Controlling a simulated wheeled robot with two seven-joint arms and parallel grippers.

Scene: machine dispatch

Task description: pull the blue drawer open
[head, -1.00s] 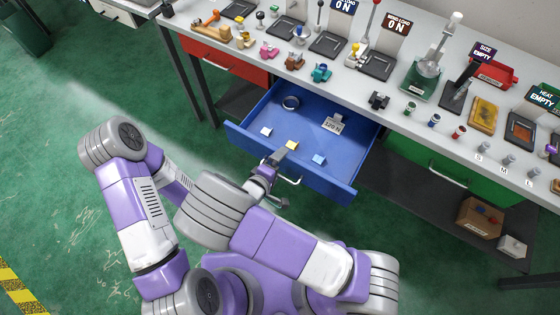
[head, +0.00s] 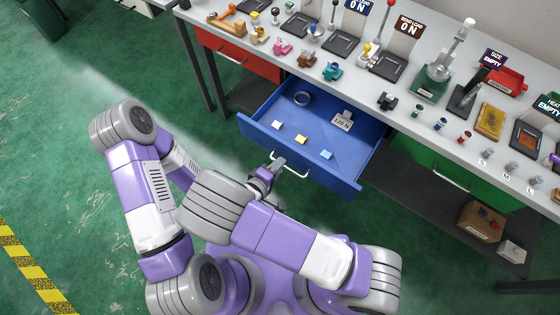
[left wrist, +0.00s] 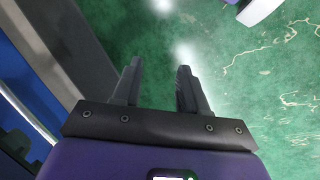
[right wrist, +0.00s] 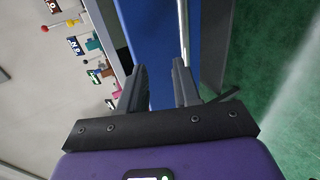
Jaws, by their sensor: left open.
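The blue drawer (head: 337,180) stands pulled out from under the bench in the head view, its inside showing. A pale bar handle (head: 303,176) is on its front. My right gripper (head: 274,165) is just outside the drawer front, near the left end of the handle. In the right wrist view its fingers (right wrist: 160,82) are apart, with the blue drawer front (right wrist: 158,35) beyond them and no object held. My left gripper (left wrist: 159,82) is open and empty above the green floor; my arm hides it in the head view.
In the drawer lie a ring (head: 302,98), a 120 N tag (head: 343,121) and small blocks (head: 300,140). A red drawer (head: 240,55) and a green drawer (head: 455,170) flank it. The bench top (head: 400,100) holds many tools. Floor before the drawer is open.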

